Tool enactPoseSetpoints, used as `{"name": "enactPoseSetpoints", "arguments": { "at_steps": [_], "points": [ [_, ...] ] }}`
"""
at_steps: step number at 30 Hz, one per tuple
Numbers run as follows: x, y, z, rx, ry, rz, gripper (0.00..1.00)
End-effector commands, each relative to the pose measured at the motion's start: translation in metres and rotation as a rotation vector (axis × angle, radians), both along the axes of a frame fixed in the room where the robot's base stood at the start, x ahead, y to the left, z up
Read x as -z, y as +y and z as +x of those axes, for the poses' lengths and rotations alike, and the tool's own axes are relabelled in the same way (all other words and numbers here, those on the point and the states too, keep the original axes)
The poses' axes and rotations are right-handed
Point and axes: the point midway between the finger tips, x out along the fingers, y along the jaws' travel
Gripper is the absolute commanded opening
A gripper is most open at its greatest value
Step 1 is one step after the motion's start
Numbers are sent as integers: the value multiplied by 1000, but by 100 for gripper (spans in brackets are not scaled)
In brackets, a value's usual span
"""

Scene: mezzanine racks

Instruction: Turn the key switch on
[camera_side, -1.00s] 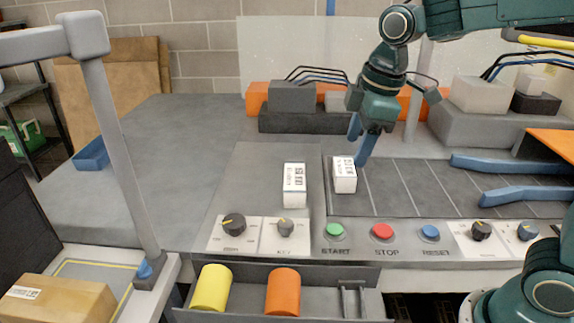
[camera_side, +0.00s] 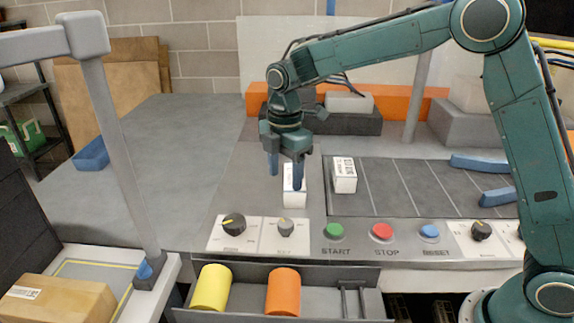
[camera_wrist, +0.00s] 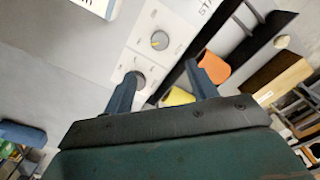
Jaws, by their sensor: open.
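The key switch (camera_side: 286,228) is a small grey knob on a white plate on the front panel, above the word KEY. In the wrist view my gripper (camera_wrist: 166,75) shows both blue fingers spread. It is not touching the switch. The label around the knob is too small to read.
A larger dark knob (camera_side: 234,225) sits left of the key switch. Right of it are the green START (camera_side: 334,231), red STOP (camera_side: 382,232) and blue RESET (camera_side: 429,232) buttons. A white box (camera_side: 295,199) stands behind it, partly covered by a finger; another (camera_side: 344,175) stands beside it.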

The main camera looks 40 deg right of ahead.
Motion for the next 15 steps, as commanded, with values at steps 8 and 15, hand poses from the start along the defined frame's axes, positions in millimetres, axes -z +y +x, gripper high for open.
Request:
{"name": "enactPoseSetpoints", "arguments": {
  "at_steps": [8,15],
  "points": [
    [5,0,0,1,1,0,58],
    [26,0,-1,2,3,-1,58]
  ]
}}
